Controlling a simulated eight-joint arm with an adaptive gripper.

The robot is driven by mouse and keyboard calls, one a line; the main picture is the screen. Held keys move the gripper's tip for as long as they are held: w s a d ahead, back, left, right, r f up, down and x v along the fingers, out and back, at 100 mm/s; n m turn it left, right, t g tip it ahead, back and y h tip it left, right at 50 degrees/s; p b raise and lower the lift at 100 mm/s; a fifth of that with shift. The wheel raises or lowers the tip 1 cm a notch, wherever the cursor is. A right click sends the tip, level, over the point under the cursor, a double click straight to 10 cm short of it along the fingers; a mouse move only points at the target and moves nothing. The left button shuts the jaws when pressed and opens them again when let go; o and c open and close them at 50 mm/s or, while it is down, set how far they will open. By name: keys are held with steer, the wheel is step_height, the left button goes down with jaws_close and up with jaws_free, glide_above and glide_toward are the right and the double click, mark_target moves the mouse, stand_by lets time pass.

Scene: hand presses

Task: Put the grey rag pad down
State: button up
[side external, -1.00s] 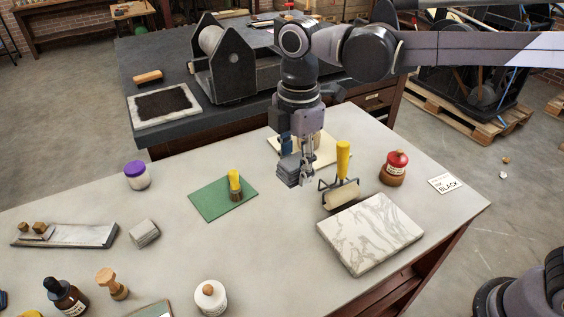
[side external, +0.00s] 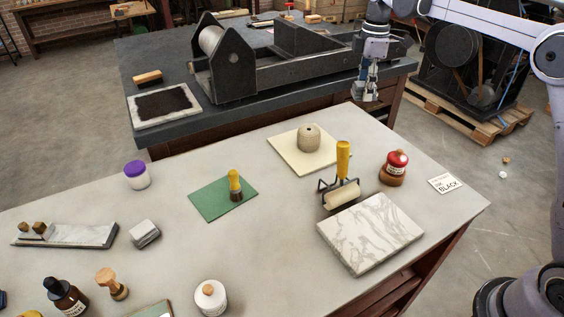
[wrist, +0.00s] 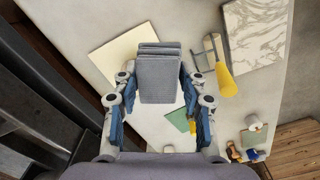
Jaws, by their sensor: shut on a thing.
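The grey rag pad (wrist: 160,78) is a folded, layered grey block. My gripper (side external: 367,82) is shut on it, with one finger on each side in the wrist view. In the side view the pad (side external: 366,92) hangs below the fingers, held in the air near the right end of the dark bench (side external: 290,112). The fingers hide part of it there. Nothing is seen touching its underside.
The pale table (side external: 260,240) holds a marble slab (side external: 370,232), a yellow-handled roller (side external: 342,180), a red-topped container (side external: 394,168) and a green mat (side external: 210,205). A twine ball (side external: 308,140) stands on cream paper (side external: 285,155). Its left middle has free room.

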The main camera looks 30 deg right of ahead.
steer(key=s+d+m, duration=0.3)
steer(key=d+m, duration=0.1)
steer(key=d, duration=1.8)
glide_above(370, 139)
step_height(370, 139, down, 19)
steer(key=shift+r, duration=0.1)
steer(key=shift+f, duration=2.05)
steer(key=shift+f, duration=0.15)
steer(key=o, duration=1.1)
